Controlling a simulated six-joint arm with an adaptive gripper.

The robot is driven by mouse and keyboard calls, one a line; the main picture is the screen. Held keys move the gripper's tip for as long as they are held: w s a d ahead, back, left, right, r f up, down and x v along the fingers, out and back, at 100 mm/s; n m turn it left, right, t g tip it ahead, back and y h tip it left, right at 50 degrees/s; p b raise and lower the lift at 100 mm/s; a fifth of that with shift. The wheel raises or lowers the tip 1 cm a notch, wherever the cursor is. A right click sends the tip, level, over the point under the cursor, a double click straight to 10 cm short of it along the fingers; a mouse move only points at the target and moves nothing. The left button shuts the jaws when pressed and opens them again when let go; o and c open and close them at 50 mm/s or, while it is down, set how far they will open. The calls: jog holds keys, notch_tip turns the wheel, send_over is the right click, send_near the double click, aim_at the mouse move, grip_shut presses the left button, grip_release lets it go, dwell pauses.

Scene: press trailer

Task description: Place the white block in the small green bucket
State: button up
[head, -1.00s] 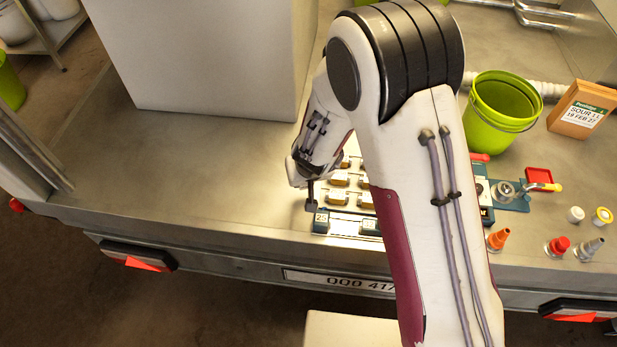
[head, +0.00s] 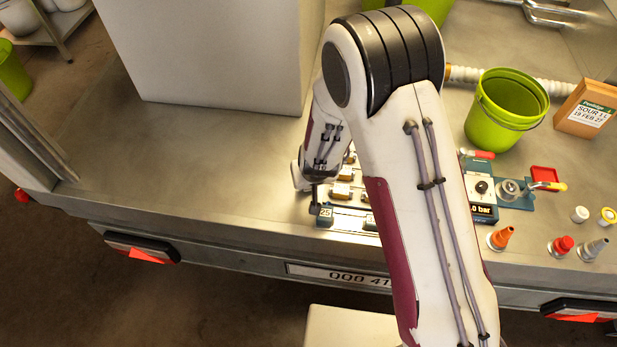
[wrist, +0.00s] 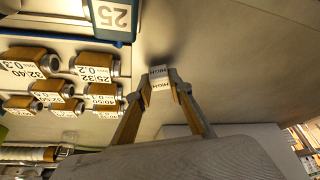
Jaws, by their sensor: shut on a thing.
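The white block (wrist: 160,77), marked "HIGH", sits between the fingertips of my gripper (wrist: 161,84) in the wrist view. My gripper is shut on it. I cannot tell whether the block touches the metal surface below. In the head view my gripper (head: 315,207) is at the left end of the fittings panel, and the block cannot be made out. A green bucket (head: 490,125) stands upright and open to the right of my arm, well away from my gripper. Its bottom inside is not clearly visible.
A panel numbered 25 (head: 325,215) holds several brass fittings (wrist: 25,62). A large white box (head: 210,50) stands behind left. A cardboard box (head: 585,108) stands right of the bucket. Several small nozzles and caps (head: 501,237) stand front right. The left counter (head: 190,180) is clear.

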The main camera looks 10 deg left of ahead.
jog(key=shift+f, duration=0.35)
jog(key=shift+f, duration=0.2)
jog(key=o, duration=1)
jog(key=shift+r, duration=0.15)
jog(key=v, duration=0.7)
jog(key=shift+s+r, duration=0.15)
jog(key=shift+r, duration=0.05)
dwell(0.3)
dwell(0.8)
